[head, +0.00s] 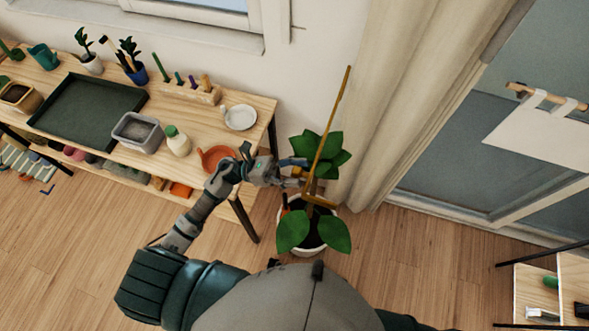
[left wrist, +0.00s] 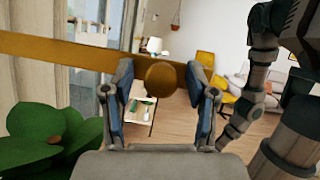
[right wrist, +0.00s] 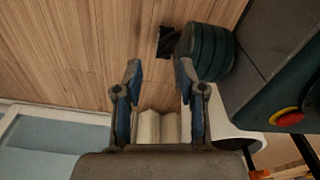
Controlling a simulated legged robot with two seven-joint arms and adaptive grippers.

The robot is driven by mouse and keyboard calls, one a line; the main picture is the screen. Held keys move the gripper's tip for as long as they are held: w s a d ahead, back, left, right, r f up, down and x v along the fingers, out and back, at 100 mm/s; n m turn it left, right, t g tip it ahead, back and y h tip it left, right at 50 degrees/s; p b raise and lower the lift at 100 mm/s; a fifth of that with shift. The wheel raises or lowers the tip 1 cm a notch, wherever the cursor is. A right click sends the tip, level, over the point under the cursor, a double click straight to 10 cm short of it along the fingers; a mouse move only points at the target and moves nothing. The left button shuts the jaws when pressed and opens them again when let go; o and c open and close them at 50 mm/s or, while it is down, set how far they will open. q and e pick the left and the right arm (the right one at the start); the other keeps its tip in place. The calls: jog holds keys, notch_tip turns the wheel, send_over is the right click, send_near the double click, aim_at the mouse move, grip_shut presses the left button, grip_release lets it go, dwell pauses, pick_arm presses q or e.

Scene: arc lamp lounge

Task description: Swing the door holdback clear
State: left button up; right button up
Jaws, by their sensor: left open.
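The door holdback appears as a long brass bar (head: 331,122) beside the curtain, above a potted plant. In the left wrist view the brass bar (left wrist: 70,57) crosses from the left edge, and its round knob (left wrist: 160,78) shows between the fingertips. My left gripper (head: 301,174) is open at the bar, with its fingers (left wrist: 163,85) on either side of the knob. I cannot tell whether they touch it. My right gripper (right wrist: 160,72) is open and empty above the wood floor; it is not seen in the head view.
The potted plant (head: 336,235) stands right under the left gripper, its leaves close by. A wooden bench (head: 262,112) with a dark tray (head: 88,112) and an orange dish (head: 216,158) is at left. A curtain (head: 400,80) and glass door are at right.

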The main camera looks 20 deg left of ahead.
pick_arm(q)
jog(key=shift+d, duration=0.2)
jog(key=shift+c, duration=0.3)
jog(key=shift+d, duration=0.1)
jog(key=c, duration=0.4)
grip_shut()
jog(key=shift+a, duration=0.4)
jog(key=shift+a+f, duration=0.1)
jog(key=shift+a, duration=0.05)
jog(key=b, duration=0.1)
jog(key=a+g+b, duration=0.1)
jog(key=shift+w+m+g+b, duration=0.25)
jog(key=shift+m+g+b, duration=0.05)
jog(key=shift+b, duration=0.1)
pick_arm(e)
jog(key=w+a+r, duration=0.1)
jog(key=w+r, duration=0.1)
jog(key=w, duration=0.4)
jog(key=shift+w+r, duration=0.35)
jog(key=shift+w, duration=0.05)
